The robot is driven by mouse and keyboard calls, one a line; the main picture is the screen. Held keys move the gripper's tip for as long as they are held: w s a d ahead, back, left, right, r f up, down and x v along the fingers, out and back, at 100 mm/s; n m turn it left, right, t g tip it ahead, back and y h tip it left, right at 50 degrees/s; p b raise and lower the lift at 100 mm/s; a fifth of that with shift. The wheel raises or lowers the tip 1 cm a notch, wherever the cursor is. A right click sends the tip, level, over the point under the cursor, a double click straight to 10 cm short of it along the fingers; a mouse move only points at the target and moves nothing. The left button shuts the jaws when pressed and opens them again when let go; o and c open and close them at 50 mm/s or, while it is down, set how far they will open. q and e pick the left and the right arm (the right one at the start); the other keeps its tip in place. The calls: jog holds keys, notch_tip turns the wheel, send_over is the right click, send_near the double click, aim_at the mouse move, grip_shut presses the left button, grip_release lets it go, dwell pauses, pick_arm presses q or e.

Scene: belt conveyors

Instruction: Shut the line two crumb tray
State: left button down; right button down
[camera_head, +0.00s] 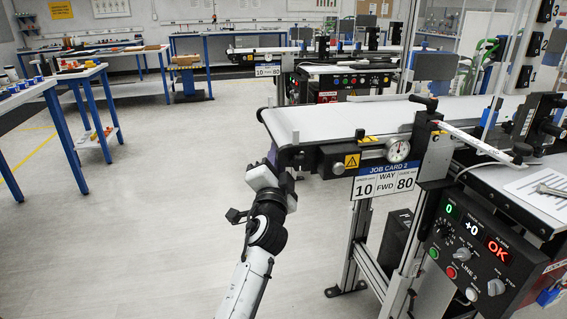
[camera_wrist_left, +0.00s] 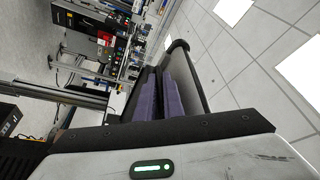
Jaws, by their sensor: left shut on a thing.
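The line two conveyor (camera_head: 340,118) stands at the centre right, with a white belt and a "JOB CARD 2" plate under its edge. My left gripper (camera_head: 273,158) is at the conveyor's left end, just below the belt's end roller. In the left wrist view its purple finger pads (camera_wrist_left: 165,95) are close together against the conveyor's end. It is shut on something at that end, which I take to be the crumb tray. The tray itself is hidden, so I cannot tell how far out it stands. My right gripper is not in view.
The line two control box (camera_head: 470,250) shows "OK" and "+0" at the lower right. A round dial (camera_head: 398,150) and a clamp lever sit on the conveyor's side. A blue-legged table (camera_head: 95,80) stands at the left. The floor left of the conveyor is clear.

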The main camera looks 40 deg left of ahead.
pick_arm(q)
jog(key=shift+w+d, duration=0.35)
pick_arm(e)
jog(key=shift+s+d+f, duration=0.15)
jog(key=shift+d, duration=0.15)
pick_arm(q)
jog(key=shift+r, duration=0.1)
jog(key=c, duration=2.2)
grip_release()
jog(key=shift+w+d, duration=0.1)
jog(key=shift+o, duration=0.2)
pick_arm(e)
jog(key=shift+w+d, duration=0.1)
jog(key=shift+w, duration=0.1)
